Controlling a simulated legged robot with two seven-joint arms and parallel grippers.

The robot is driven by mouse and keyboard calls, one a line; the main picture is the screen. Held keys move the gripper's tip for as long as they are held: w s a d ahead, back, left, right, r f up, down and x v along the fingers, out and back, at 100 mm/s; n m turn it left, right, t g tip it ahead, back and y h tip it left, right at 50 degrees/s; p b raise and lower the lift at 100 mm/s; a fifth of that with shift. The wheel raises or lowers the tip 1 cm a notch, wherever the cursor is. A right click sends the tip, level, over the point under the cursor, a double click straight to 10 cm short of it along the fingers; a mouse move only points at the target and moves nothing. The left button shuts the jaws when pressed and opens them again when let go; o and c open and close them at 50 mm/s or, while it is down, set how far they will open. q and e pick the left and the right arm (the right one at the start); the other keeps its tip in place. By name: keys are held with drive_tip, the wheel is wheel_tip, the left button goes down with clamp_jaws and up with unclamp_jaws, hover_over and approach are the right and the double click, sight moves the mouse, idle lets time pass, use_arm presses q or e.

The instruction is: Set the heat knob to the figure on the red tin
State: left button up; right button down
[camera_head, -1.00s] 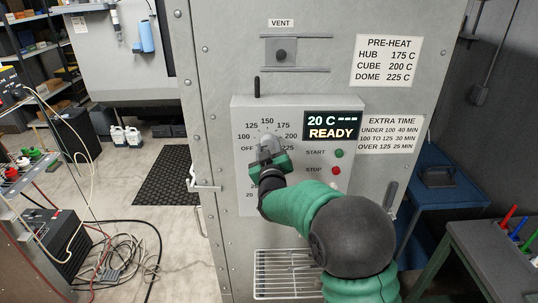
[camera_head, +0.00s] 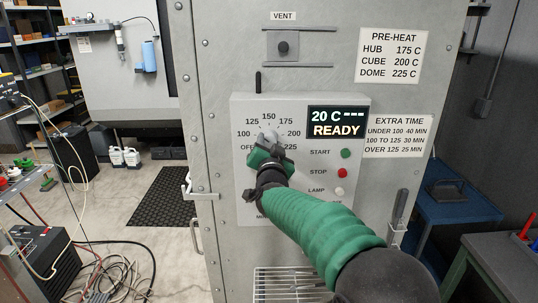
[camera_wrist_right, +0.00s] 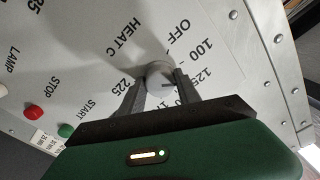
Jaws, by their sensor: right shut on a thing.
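The heat knob (camera_wrist_right: 160,76) is a grey round knob on the oven's control panel (camera_head: 246,205). Its printed scale runs from OFF through 100, 125, 150, 175 and 200 to 225. My right gripper (camera_head: 268,146) is at the knob and hides most of it in the head view. In the right wrist view, the two dark fingers of this gripper (camera_wrist_right: 160,90) are shut on the knob's sides. A short dark mark shows on the knob, but I cannot tell which figure it points to. I see no red tin. My left gripper is not in view.
The display (camera_head: 337,122) reads 20 C and READY. Green START (camera_head: 345,153), red STOP (camera_head: 342,173) and a pale LAMP button (camera_head: 339,191) sit right of the knob. A pre-heat sign (camera_head: 390,56) lists HUB 175, CUBE 200, DOME 225. A wire rack (camera_head: 285,283) is below.

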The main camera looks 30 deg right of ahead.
drive_tip(key=m+b, duration=0.1)
drive_tip(key=m, duration=0.1)
drive_tip(key=m+b, duration=0.2)
drive_tip(key=shift+f+m, duration=0.3)
drive_tip(key=shift+f, duration=0.1)
drive_tip(key=m+b, duration=0.2)
drive_tip(key=m, duration=0.3)
drive_tip(key=shift+m+b, duration=0.3)
drive_tip(key=shift+a+g+h, duration=0.1)
drive_tip(key=shift+g+h, duration=0.2)
drive_tip(key=c, duration=1.2)
unclamp_jaws()
drive_tip(key=shift+o, duration=1.4)
drive_tip(key=shift+r, duration=0.1)
drive_tip(key=shift+o, duration=0.3)
drive_tip(key=shift+s+r, duration=0.1)
drive_tip(key=shift+r, duration=0.1)
